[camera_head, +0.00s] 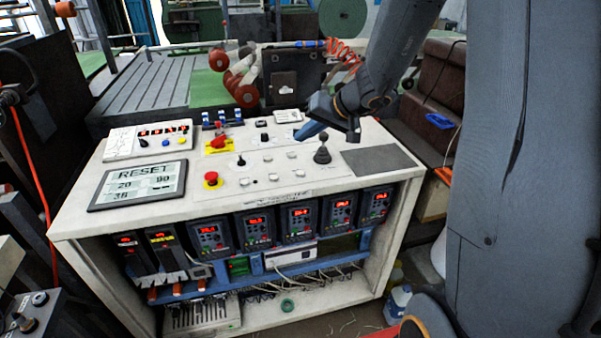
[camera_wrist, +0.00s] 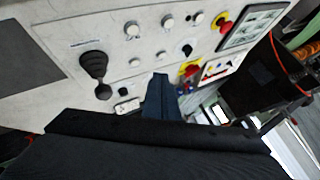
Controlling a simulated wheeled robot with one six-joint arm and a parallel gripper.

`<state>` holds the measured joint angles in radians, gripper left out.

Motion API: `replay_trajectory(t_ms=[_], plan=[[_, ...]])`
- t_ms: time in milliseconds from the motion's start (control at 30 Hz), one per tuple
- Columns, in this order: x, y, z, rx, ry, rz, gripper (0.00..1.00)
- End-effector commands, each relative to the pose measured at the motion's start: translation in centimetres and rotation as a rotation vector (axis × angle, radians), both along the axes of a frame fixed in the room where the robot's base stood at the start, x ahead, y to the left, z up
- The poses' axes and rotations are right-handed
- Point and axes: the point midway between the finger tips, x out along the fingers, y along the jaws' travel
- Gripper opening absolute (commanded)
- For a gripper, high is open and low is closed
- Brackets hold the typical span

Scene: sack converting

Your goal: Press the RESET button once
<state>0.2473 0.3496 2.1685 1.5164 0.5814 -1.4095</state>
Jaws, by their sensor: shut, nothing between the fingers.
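A white control desk (camera_head: 110,207) carries a tilted screen (camera_head: 140,184) that reads RESET with numbers below. Several small pale buttons (camera_head: 267,158) sit in the middle of the desk top; I cannot read which one is marked RESET. They also show in the wrist view (camera_wrist: 168,21). My gripper (camera_head: 309,131) has blue fingers, shut and empty, above the back right part of the desk top. In the wrist view the shut fingers (camera_wrist: 160,84) point toward the panel, apart from the pale buttons. The desk surface directly behind the fingers is hidden.
A black joystick (camera_head: 322,152) stands right of the buttons, and it shows large in the wrist view (camera_wrist: 93,66). A red mushroom button (camera_head: 212,179) stands near the screen. A red-and-yellow switch (camera_head: 218,143) and a small switch box (camera_head: 150,139) lie further back.

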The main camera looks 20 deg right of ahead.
Motion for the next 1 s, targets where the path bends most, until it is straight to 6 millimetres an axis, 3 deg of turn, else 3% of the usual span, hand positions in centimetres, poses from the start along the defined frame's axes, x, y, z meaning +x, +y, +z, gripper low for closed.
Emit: replay_trajectory(t_ms=[267, 700, 1000], plan=[[0.0, 0.0, -0.8, 0.000, 0.002, 0.001, 0.00], [-0.1, 0.0, -6.5, 0.000, 0.004, 0.000, 0.00], [0.0, 0.0, -8.4, -0.001, 0.001, 0.000, 0.00]])
